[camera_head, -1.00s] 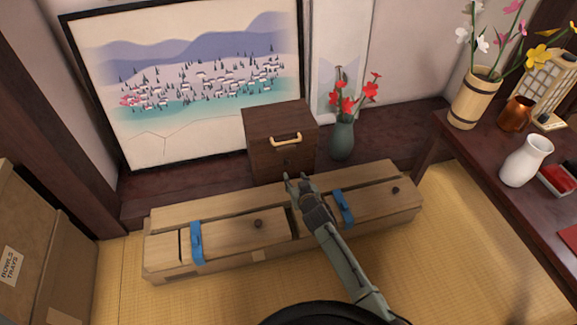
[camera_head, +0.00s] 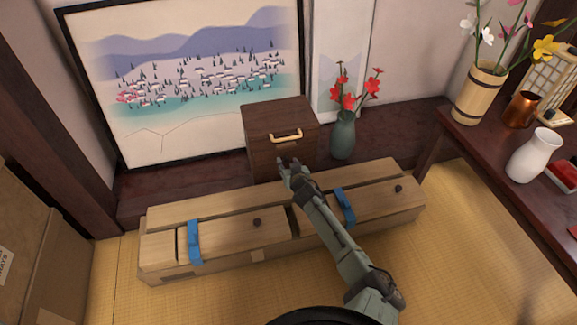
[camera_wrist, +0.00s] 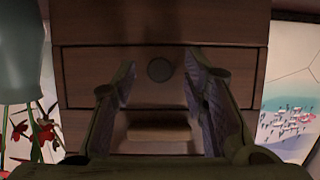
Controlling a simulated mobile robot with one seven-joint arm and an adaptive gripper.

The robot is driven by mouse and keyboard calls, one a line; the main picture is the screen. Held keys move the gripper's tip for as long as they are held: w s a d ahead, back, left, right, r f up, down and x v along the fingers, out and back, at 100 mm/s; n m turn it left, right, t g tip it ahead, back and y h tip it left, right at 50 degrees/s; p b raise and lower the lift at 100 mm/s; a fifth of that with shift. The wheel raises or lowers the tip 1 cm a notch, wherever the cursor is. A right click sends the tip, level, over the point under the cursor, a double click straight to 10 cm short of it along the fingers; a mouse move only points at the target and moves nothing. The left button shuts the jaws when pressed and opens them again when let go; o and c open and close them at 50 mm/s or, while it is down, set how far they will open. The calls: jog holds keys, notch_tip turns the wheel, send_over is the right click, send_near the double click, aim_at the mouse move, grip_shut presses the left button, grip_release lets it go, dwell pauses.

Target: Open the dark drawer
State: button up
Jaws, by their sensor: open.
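The small dark wooden chest (camera_head: 264,153) stands on the raised dark ledge. A gold bar handle (camera_head: 286,135) is on its upper front. My gripper (camera_head: 288,161) is open and empty in front of the chest, just below that handle in the head view. In the wrist view, the open fingers of my gripper (camera_wrist: 160,62) point at the dark drawer front (camera_wrist: 88,72). A round dark knob (camera_wrist: 160,69) shows between the fingertips. A paler bar (camera_wrist: 158,132), likely the handle, lies between the fingers lower in the picture. The drawers look shut. I cannot tell whether the fingers touch anything.
A long, low wooden box (camera_head: 240,205) with blue straps (camera_head: 195,241) lies below my arm. A green vase (camera_head: 343,138) with red flowers stands right of the chest. A framed picture (camera_head: 190,85) leans behind it. A dark table (camera_head: 470,150) is on the right, cartons (camera_head: 45,220) on the left.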

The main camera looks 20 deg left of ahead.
jog(key=shift+c, duration=0.5)
grip_shut()
dwell(0.5)
